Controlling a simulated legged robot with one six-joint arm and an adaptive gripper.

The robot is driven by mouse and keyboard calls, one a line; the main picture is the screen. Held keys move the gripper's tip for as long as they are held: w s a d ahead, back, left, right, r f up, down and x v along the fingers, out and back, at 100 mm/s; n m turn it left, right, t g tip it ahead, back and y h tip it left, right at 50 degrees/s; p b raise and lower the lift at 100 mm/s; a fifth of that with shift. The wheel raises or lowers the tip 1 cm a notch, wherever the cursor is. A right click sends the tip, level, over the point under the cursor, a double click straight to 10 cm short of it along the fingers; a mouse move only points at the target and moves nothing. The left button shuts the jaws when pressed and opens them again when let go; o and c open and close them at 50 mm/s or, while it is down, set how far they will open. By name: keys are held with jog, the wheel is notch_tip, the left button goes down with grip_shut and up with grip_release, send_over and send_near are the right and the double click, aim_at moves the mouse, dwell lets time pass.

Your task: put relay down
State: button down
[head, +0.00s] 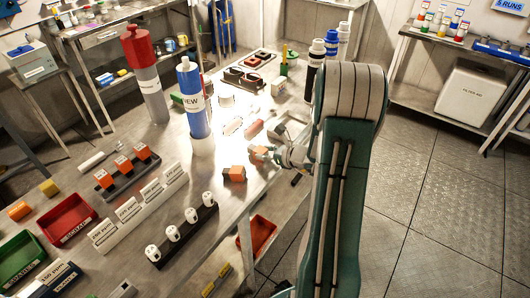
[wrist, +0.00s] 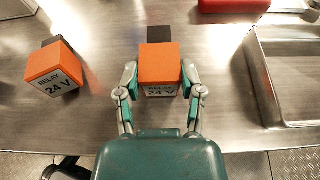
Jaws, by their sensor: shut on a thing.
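My gripper (wrist: 158,88) is shut on an orange relay (wrist: 160,62) with a black end and a white label reading "RELAY 24 V". The held relay is over the metal table near its front edge. I cannot tell whether it touches the tabletop. In the head view the held relay (head: 258,152) is partly hidden by my gripper (head: 277,155). A second orange relay (wrist: 53,72), with the same label, sits on the table to the left of my gripper. It also shows in the head view (head: 233,174).
A metal tray (wrist: 262,82) is at the right on the table (wrist: 110,45). A red object (wrist: 233,5) is at the far edge of the wrist view. In the head view, a black rack with several orange relays (head: 123,163) and a red bin (head: 68,219) stand at left.

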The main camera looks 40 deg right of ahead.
jog(key=shift+c, duration=1)
grip_release()
